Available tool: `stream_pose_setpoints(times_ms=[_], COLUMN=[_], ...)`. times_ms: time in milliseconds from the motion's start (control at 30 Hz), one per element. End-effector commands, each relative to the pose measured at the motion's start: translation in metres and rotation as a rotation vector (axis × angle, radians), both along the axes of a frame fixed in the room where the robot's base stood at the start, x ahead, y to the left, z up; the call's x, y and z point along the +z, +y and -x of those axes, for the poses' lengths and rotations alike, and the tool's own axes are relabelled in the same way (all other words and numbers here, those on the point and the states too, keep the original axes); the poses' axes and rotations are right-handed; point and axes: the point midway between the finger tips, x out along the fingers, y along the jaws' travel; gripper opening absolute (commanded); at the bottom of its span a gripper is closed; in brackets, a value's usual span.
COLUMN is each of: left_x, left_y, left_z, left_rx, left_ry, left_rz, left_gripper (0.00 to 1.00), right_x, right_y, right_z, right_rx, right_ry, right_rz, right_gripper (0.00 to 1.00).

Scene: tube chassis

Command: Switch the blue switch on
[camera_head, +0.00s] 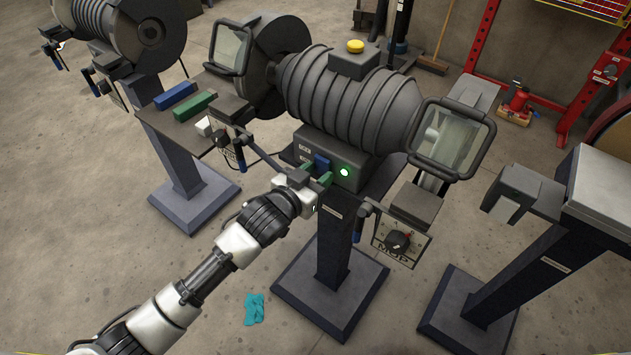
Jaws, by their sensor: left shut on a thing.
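The blue switch (321,162) is on the dark control box (346,160) below the ribbed motor of the bench grinder (350,95). A round green light (344,172) glows on the box just right of the switch. My left gripper (316,175) is at the front of the box, with its green fingertips on either side of the blue switch. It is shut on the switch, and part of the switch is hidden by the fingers. My right gripper is not in view.
The grinder stands on a dark pedestal (333,250). A blue block (175,95) and a green block (195,105) lie on a side tray at left. Clear guards flank the motor. Teal gloves (254,309) lie on the concrete floor. Another machine (540,205) stands at right.

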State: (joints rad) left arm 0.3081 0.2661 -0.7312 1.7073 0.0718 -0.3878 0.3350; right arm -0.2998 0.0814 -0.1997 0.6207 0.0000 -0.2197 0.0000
Motion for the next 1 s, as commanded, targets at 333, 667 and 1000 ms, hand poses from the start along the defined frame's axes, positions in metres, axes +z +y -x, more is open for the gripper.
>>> stream_pose_setpoints(times_ms=[333, 667, 1000], left_x=[-0.0012, -0.0012, -0.0005], left_y=[-0.0002, 0.0000, 0.0071], left_z=[0.0001, -0.0001, 0.0095], left_rx=[0.000, 0.000, 0.001], left_ry=[-0.040, -0.040, -0.038], left_rz=[0.030, 0.029, 0.029], left_gripper=[0.15, 0.64, 0.64], right_x=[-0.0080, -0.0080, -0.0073], right_y=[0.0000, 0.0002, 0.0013], right_z=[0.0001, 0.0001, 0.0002], right_rx=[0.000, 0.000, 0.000], right_ry=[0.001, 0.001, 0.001], right_rz=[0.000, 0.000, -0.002], right_gripper=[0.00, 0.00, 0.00])
